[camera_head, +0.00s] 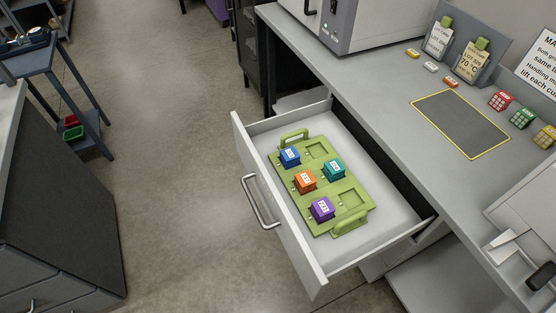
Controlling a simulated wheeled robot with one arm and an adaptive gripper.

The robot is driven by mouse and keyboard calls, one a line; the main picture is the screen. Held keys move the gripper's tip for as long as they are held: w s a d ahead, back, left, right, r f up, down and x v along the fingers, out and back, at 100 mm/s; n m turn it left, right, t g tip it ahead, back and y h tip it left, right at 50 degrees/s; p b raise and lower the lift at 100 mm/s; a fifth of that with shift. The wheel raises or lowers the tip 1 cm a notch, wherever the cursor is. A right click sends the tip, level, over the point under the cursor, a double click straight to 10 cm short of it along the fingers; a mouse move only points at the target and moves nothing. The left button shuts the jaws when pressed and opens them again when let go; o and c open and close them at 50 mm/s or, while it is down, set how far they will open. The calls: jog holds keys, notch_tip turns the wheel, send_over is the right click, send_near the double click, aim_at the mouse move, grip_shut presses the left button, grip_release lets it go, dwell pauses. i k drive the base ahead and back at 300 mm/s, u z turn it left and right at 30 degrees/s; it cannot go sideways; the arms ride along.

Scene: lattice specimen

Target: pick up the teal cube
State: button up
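The teal cube (333,169) sits on the green tray (342,187) inside the open drawer (383,233). It has a white label with dark print on its top. It is in the upper right part of the tray, below an empty square recess (316,150). A blue cube (290,157), an orange cube (305,181) and a purple cube (321,209) share the tray, apart from the teal one. I cannot make out my gripper in this view.
The drawer is pulled out under the grey counter (395,100), its metal handle (260,203) facing left. A yellow-edged dark mat (460,123) lies on the counter. Red (501,100), green (523,118) and yellow (545,137) gridded cubes stand beside it. Floor left of the drawer is clear.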

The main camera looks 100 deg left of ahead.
aim_at(335, 169)
jog(key=u, duration=4.35)
jog(key=i, duration=0.9)
jog(key=z, duration=0.85)
